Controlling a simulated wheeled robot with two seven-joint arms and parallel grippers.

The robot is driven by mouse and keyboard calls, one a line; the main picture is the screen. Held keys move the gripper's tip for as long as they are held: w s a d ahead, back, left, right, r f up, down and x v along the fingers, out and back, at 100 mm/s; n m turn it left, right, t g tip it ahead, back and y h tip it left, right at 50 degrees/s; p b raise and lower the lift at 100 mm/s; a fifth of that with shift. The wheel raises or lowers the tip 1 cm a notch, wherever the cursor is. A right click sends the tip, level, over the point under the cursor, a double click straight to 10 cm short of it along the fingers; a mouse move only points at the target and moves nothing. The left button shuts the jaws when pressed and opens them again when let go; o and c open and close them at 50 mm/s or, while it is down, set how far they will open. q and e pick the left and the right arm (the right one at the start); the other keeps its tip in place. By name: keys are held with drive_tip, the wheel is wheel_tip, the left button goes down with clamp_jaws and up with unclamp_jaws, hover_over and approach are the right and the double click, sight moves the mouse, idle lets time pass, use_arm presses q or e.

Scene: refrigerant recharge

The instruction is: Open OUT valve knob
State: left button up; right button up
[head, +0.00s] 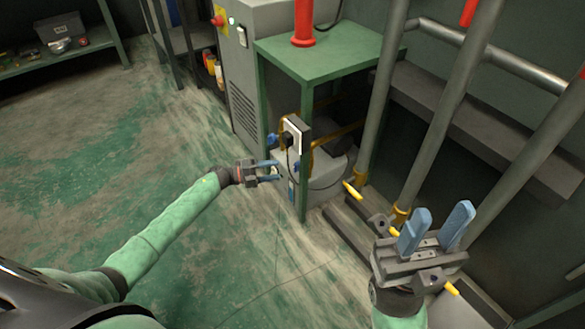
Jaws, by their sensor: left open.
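My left gripper (277,171) is open and empty, in front of the recharge equipment under the green table, with its fingertips by the table's front leg. A small blue knob (272,140) shows just above it, left of a box with a white face (294,136). A blue part (291,190) hangs below, near the fingertips. I cannot read any label, so I cannot tell which part is the OUT valve knob. A grey-white tank (325,180) sits behind, partly hidden by the leg. My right gripper (436,230) is open and empty at the lower right, its fingers pointing up.
The green table (330,58) carries a red cylinder (303,25). A grey cabinet (240,85) with a red button is behind. The floor on the left is clear.

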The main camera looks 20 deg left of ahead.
sight(297, 167)
use_arm(q)
drive_tip(key=b+x, duration=0.1)
drive_tip(key=x, duration=0.6)
drive_tip(key=shift+d+b, duration=0.2)
drive_tip(key=shift+b, duration=0.2)
drive_tip(key=shift+w, duration=0.15)
drive_tip(key=c, duration=1)
